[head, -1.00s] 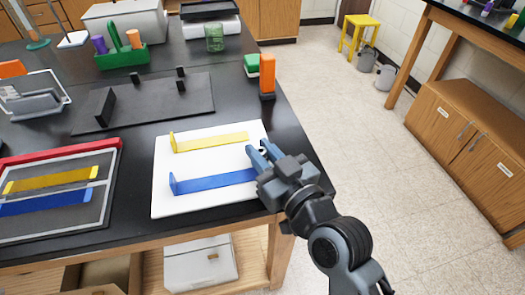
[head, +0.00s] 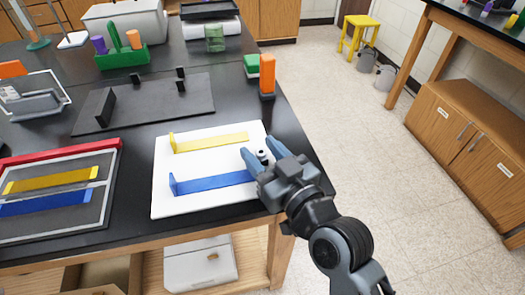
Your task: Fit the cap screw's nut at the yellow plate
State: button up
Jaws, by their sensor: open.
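A yellow plate (head: 212,143), a long strip with an upturned left end, lies on the white board (head: 165,207). A blue plate (head: 215,183) of the same shape lies in front of it. My gripper (head: 264,153) is over the right edge of the board, right of both plates. Its fingers are open and apart. A small white piece with a dark top (head: 262,156) shows between the fingertips. I cannot tell whether it is the nut or the cap screw, nor whether a finger touches it. No other nut or screw can be made out.
A red-edged tray (head: 60,153) with another yellow and blue strip lies at the left. A dark fixture plate (head: 145,105) with upright blocks is behind the board. An orange post (head: 267,75) stands near the table's right edge.

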jog(key=b+v, duration=0.2)
jog(key=v, duration=1)
jog(key=s+d+f+m+h, duration=0.3)
jog(key=s+d+h, duration=0.1)
jog(key=s+d, duration=0.45)
jog(key=s+d+f+m+h, duration=0.2)
jog(key=s+d+f+h, duration=0.2)
jog(key=s+d, duration=0.4)
jog(key=s+r+m+h, duration=0.1)
jog(key=s+r, duration=0.1)
jog(key=s, duration=0.8)
jog(key=shift+r+m+h, duration=0.3)
jog(key=shift+r, duration=0.05)
jog(key=shift+o, duration=0.4)
jog(key=shift+s+a+r, duration=0.2)
jog(key=shift+s, duration=0.2)
